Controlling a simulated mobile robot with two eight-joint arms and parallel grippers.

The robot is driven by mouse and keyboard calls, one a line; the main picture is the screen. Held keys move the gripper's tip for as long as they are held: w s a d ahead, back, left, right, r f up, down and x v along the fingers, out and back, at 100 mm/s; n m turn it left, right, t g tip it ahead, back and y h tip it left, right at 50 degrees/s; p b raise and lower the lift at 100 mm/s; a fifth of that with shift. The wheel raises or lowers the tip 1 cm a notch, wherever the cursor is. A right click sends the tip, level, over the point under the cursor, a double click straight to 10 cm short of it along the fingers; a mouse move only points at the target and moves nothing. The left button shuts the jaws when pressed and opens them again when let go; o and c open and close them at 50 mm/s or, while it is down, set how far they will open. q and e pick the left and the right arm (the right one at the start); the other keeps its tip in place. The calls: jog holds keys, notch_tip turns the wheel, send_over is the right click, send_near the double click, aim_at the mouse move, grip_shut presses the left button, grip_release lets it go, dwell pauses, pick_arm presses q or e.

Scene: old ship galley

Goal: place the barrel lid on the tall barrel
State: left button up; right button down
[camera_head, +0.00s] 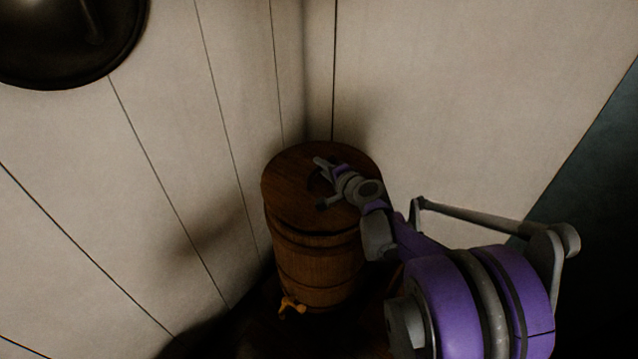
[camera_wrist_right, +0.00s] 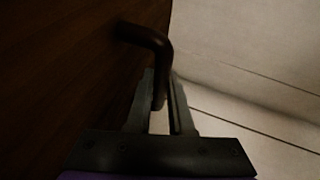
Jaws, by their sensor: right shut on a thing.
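The tall barrel (camera_head: 316,268) is brown wood with hoops and stands upright in the corner. The round wooden barrel lid (camera_head: 290,205) is over the barrel's top, with a dark gap showing along its front edge. I cannot tell whether it rests fully on the rim. My right gripper (camera_head: 324,183) is at the middle of the lid, shut on its dark handle. In the right wrist view, the bent handle (camera_wrist_right: 152,42) runs down between the fingers (camera_wrist_right: 160,98), and the lid's dark face (camera_wrist_right: 60,65) fills the left. My left gripper is out of view.
Pale panelled walls (camera_head: 190,130) meet right behind the barrel and stand close on both sides. A brass tap (camera_head: 291,307) sticks out low at the barrel's front. A dark round object (camera_head: 65,40) hangs on the left wall. The floor is in deep shadow.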

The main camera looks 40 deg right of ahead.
aim_at(326, 183)
jog(key=shift+f+b, duration=0.5)
jog(key=shift+f, duration=1.75)
jog(key=shift+f, duration=0.2)
jog(key=c, duration=0.8)
grip_release()
jog(key=shift+a, duration=0.1)
jog(key=shift+r, duration=0.1)
